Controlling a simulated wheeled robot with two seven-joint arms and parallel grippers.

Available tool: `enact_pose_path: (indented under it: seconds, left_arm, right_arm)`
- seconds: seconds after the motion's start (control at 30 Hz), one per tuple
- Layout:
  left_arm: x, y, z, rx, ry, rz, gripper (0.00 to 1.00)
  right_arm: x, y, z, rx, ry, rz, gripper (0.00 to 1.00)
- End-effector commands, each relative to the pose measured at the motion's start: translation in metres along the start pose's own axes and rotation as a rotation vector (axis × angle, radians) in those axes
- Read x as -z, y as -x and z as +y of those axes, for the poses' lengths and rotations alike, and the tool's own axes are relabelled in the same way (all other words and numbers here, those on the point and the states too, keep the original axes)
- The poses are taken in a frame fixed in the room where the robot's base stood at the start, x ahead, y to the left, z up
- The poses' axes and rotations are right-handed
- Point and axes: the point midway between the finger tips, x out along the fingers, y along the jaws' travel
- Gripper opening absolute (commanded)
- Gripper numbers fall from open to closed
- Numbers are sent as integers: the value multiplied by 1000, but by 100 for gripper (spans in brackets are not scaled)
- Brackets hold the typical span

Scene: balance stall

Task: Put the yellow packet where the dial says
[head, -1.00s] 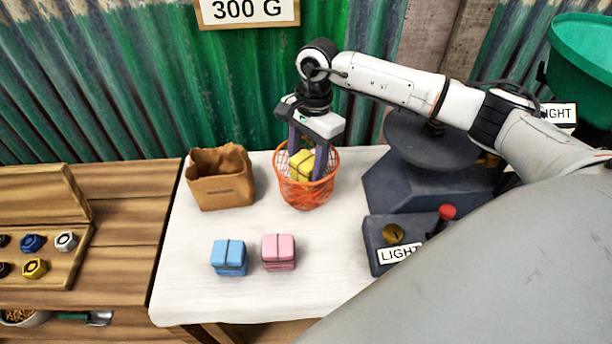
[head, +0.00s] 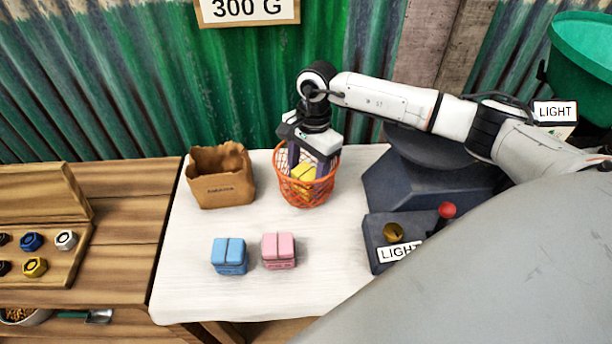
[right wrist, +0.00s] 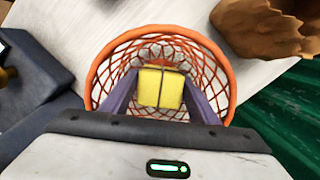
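The yellow packet (head: 304,174) is inside the orange mesh basket (head: 308,199), low between my fingers. My right gripper (head: 307,172) points down into the basket, with its purple fingers on either side of the packet. In the right wrist view the packet (right wrist: 160,88) sits between the two fingertips (right wrist: 160,80), which look pressed to its sides, within the basket's rim (right wrist: 92,75). Whether the packet touches the basket's bottom is hard to tell. No dial reading is clear; plates reading LIGHT (head: 555,112) show at the dark machine (head: 430,190). My left gripper is out of view.
A brown paper bag (head: 222,190) stands left of the basket. A blue packet (head: 229,256) and a pink packet (head: 279,251) lie in front on the white table (head: 195,300). A red-knobbed lever (head: 447,210) is right. A 300 G sign (head: 248,10) hangs behind.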

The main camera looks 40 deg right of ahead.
Motion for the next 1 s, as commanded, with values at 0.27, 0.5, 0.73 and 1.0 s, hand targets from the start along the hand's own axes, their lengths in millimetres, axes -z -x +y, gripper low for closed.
enact_pose_path:
  seconds: [0.27, 0.5, 0.73, 1.0]
  left_arm:
    - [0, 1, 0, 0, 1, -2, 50]
    - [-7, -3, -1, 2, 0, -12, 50]
    - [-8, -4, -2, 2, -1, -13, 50]
    - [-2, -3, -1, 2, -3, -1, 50]
  right_arm:
    - [0, 15, -1, 4, 0, 1, 54]
    - [0, 66, -2, 6, 0, 2, 54]
    - [0, 108, -1, 4, 0, 0, 54]
    - [0, 124, 0, 0, -1, 0, 54]
